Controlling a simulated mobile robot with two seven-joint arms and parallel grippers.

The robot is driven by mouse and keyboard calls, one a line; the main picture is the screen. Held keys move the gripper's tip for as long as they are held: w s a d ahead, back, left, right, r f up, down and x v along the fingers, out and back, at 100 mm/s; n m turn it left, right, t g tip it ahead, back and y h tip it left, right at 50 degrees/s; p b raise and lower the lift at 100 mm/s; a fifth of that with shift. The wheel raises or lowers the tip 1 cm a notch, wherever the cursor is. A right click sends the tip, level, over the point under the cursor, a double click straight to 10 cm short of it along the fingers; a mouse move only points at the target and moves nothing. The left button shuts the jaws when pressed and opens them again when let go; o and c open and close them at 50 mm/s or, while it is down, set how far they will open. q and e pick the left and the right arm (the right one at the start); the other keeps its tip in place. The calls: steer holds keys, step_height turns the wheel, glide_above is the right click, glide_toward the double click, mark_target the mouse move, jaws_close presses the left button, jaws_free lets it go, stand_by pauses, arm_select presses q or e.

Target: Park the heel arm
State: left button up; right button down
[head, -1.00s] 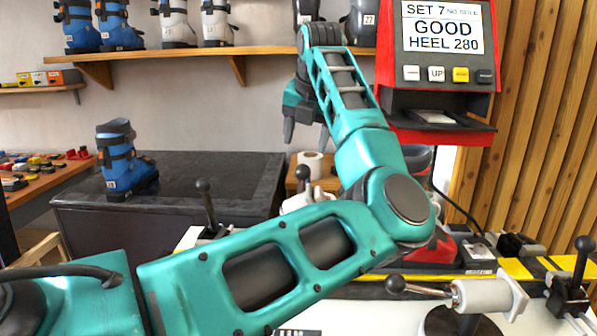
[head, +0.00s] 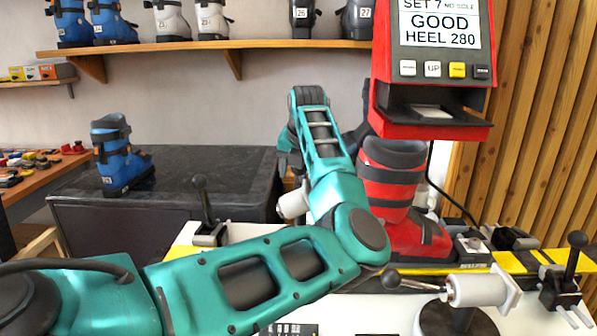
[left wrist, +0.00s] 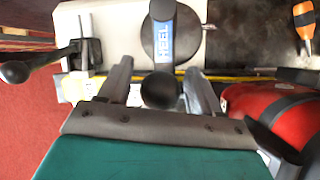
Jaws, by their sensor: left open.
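The heel arm (left wrist: 164,38) carries a blue strip lettered HEEL on a round dark base in the left wrist view. Its black ball knob (left wrist: 160,90) shows between the fingers of my left gripper (left wrist: 159,84), which is open around it; I cannot tell whether they touch. In the head view my left gripper (head: 287,155) points down beyond my forearm, its fingers mostly hidden. A white cylinder (head: 293,203), apparently part of the heel arm, peeks out beside my arm. My right gripper is in neither view.
A red boot (head: 395,185) stands under the red display unit (head: 435,125), which reads GOOD HEEL 280; it also shows close right of the fingers in the left wrist view (left wrist: 270,105). Black-knobbed levers (head: 204,205) and another white-cylinder arm (head: 478,291) stand on the bench.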

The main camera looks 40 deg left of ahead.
arm_select(q)
steer(key=shift+f, duration=0.15)
steer(key=shift+a, duration=0.1)
jaws_close()
stand_by(0.5)
